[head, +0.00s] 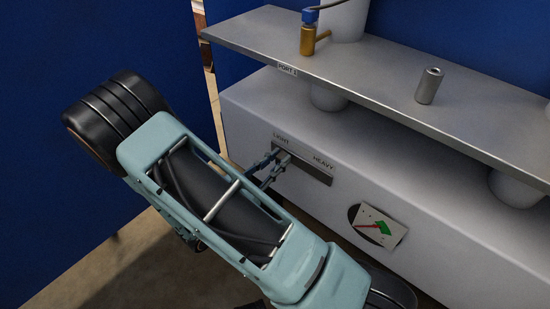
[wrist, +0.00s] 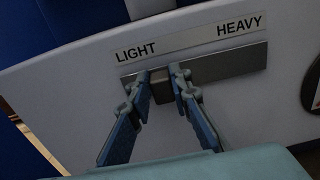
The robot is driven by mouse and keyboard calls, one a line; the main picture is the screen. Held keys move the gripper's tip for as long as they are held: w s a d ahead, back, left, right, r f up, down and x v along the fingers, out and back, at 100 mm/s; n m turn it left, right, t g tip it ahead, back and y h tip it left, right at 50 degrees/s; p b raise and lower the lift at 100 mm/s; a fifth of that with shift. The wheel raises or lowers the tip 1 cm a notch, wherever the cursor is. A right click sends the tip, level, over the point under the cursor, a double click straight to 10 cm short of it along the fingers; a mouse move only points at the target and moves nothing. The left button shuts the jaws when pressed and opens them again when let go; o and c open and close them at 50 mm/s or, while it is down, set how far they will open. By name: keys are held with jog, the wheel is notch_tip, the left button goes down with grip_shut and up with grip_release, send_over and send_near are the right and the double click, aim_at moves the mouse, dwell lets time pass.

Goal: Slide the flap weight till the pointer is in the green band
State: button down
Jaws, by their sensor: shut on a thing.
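The flap weight (wrist: 162,90) is a small dark block in a grey slot (wrist: 225,64), near the LIGHT end. In the wrist view my gripper (wrist: 163,78) is shut on it, one finger on each side. In the head view my gripper (head: 280,160) reaches the left part of the slot (head: 315,173), and the weight is hard to make out. The gauge plate (head: 396,233) sits lower right of the slot, tilted. Its red pointer (head: 366,225) lies left of the green band (head: 385,228); whether its tip overlaps the band is too small to tell.
A metal shelf (head: 375,85) overhangs the white housing (head: 450,240). The slot is clear to the right of my fingers, towards HEAVY. A blue panel stands at left.

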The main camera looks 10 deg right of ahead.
jog(key=shift+s+d, duration=0.25)
jog(key=shift+s, duration=0.1)
jog(key=c, duration=1.8)
grip_release()
jog(key=shift+o, duration=0.2)
jog(key=shift+a, duration=0.1)
jog(key=v, duration=1.2)
